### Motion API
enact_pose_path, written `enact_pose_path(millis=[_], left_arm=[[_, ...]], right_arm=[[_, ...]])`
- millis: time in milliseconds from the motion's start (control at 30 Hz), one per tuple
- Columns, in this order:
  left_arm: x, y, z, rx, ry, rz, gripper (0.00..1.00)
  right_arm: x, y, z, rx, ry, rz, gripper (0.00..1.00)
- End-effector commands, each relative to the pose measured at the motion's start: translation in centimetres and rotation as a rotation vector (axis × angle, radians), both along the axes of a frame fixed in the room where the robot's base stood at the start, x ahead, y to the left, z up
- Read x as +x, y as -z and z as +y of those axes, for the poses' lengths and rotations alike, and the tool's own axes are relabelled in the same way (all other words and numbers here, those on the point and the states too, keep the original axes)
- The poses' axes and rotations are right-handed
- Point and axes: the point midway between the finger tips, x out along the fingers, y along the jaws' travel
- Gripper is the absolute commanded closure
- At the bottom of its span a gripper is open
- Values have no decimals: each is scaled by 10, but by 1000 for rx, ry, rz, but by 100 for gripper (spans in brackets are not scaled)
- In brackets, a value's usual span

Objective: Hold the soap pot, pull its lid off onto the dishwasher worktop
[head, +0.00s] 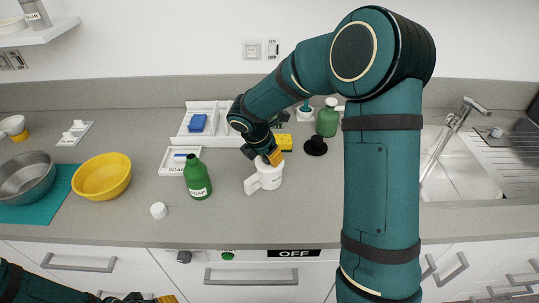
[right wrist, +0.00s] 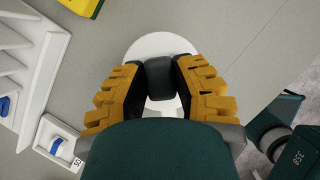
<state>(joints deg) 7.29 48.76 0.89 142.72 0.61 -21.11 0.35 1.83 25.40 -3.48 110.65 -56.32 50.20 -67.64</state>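The soap pot (head: 268,177) is white with a side handle and stands upright on the grey worktop, left of my right arm. My right gripper (head: 274,157) points down at its top. In the right wrist view, a dark block, apparently the lid's knob (right wrist: 160,78), sits between the yellow fingers over a round white top (right wrist: 158,46). The fingers look closed against its sides; the lid's rim is partly hidden, so I cannot tell whether it is seated. My left gripper (head: 165,298) is only partly in view at the bottom edge, away from the pot; its opening is hidden.
A green bottle (head: 197,178) and a small white piece (head: 158,210) stand left of the pot. A yellow bowl (head: 101,177) is farther left. A black knobbed piece (head: 315,146) and a yellow sponge (head: 284,142) lie behind. The worktop front of the pot is clear.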

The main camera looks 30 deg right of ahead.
Motion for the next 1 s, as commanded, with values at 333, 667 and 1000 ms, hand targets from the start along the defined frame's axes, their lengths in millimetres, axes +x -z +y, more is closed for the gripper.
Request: enact_pose_path(millis=[333, 667, 1000], left_arm=[[0, 0, 0, 0, 0, 0, 53], [0, 0, 0, 0, 0, 0, 53], [0, 0, 0, 0, 0, 0, 53]], right_arm=[[0, 1, 0, 0, 0, 1, 43], [0, -10, 4, -1, 0, -2, 43], [-5, -70, 29, 1, -2, -4, 43]])
